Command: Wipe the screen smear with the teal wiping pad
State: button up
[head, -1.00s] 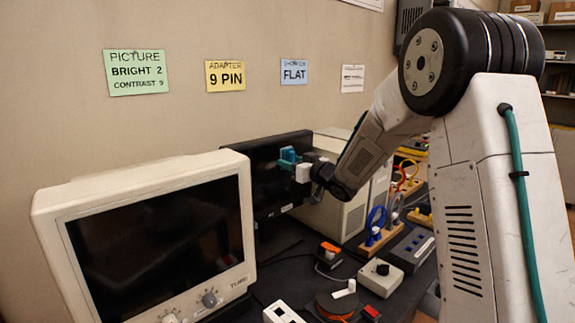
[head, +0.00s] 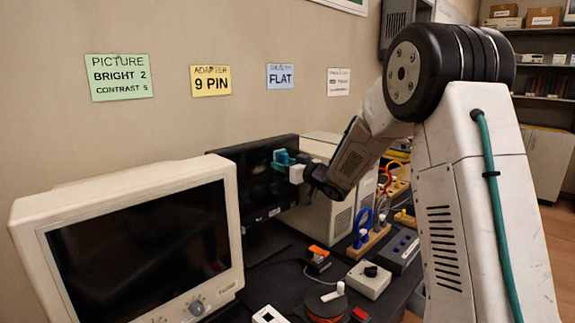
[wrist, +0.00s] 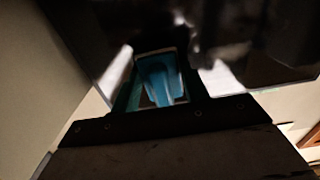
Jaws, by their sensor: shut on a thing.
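The teal wiping pad (head: 283,158) is held by my gripper (head: 291,164) in front of the black flat screen (head: 252,198), near its upper right part. In the wrist view the teal pad (wrist: 160,82) sits between my gripper's fingers (wrist: 158,92), close to the dark screen surface (wrist: 235,45). My gripper is shut on the pad. I cannot tell whether the pad touches the screen. Pale patches show on the screen in the wrist view, but I cannot tell smear from reflection. In the head view no smear can be made out.
A beige CRT monitor (head: 225,264) stands at front left. A beige box (head: 318,213) stands behind my forearm. The dark bench holds an orange-topped device (head: 318,256), a grey knob box (head: 369,279), a cable rack (head: 374,240) and a spool (head: 326,305). Wall cards hang above.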

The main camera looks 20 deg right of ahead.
aim_at(253, 169)
jog(key=shift+s+a, duration=0.65)
jog(key=shift+a, duration=0.95)
jog(key=shift+s+a, duration=0.6)
jog(key=shift+a, duration=1.05)
jog(key=shift+s+a, duration=0.65)
jog(key=shift+a, duration=0.95)
jog(key=shift+v, duration=3)
jog(key=shift+s+d, duration=0.1)
jog(key=v, duration=0.2)
jog(key=shift+s+d, duration=0.15)
jog(key=shift+s, duration=0.2)
jog(key=shift+r, duration=0.1)
